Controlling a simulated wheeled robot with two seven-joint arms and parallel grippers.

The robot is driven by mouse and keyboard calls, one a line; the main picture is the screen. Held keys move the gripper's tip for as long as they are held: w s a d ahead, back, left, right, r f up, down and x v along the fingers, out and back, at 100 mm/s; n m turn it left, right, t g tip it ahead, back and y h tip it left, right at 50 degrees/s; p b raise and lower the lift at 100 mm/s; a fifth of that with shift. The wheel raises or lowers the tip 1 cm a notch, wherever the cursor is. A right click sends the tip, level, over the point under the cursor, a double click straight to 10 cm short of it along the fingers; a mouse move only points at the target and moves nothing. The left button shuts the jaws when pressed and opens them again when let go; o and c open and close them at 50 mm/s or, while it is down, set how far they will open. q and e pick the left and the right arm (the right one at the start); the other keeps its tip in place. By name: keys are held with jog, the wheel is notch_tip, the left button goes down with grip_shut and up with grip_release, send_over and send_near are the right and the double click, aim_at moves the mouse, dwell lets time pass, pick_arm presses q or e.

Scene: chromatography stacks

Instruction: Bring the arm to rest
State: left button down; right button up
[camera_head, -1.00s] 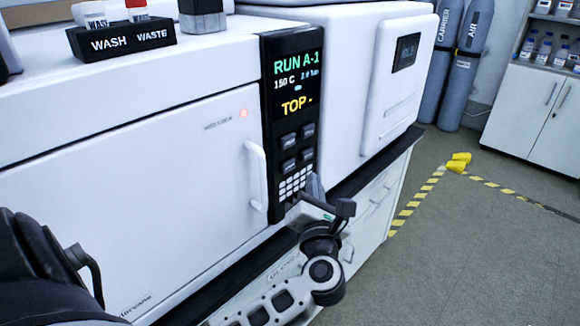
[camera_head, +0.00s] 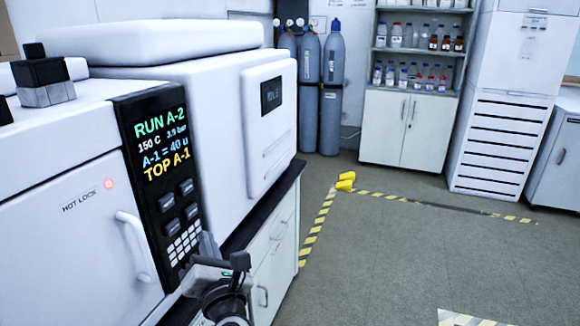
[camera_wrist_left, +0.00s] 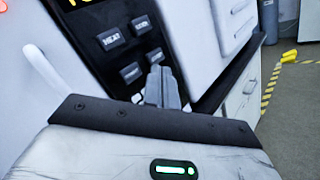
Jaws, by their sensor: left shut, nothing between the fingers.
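My left gripper (camera_head: 207,246) is at the bottom of the head view, in front of the lower keypad area of the white instrument (camera_head: 213,101). Its fingers are together and hold nothing. In the left wrist view the shut fingertips (camera_wrist_left: 162,86) point at the dark control panel, just below its buttons; I cannot tell whether they touch it. The panel's display (camera_head: 163,143) reads RUN A-2, 150 C, A-1 = 40 u and TOP A-1. My right gripper is not in view.
The oven door handle (camera_head: 137,246) sticks out left of the panel, near a red light. A dark bench edge (camera_head: 262,212) runs below the instrument. Gas cylinders (camera_head: 331,90) and a bottle cabinet (camera_head: 408,128) stand behind. The grey floor (camera_head: 400,255) on the right is open.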

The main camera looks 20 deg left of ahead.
pick_arm(q)
jog(key=s+d+f+m+t+h, duration=0.3)
jog(key=d+m+h, duration=0.45)
jog(key=m, duration=0.65)
jog(key=s+d+f+m+t+h, duration=0.1)
jog(key=s+d+f+m+h, duration=0.3)
jog(key=d+m+h, duration=0.7)
jog(key=s+a+f+m+g+y, duration=0.1)
jog(key=s+a+f+m+g, duration=0.1)
jog(key=s+f+m+g, duration=0.2)
jog(key=s+a+f+m+g+y, duration=0.2)
jog(key=s+f+m, duration=0.4)
jog(key=f+m, duration=0.4)
jog(key=a+f+g, duration=0.1)
jog(key=g, duration=0.1)
jog(key=shift+s+g, duration=0.15)
jog(key=shift+g, duration=0.25)
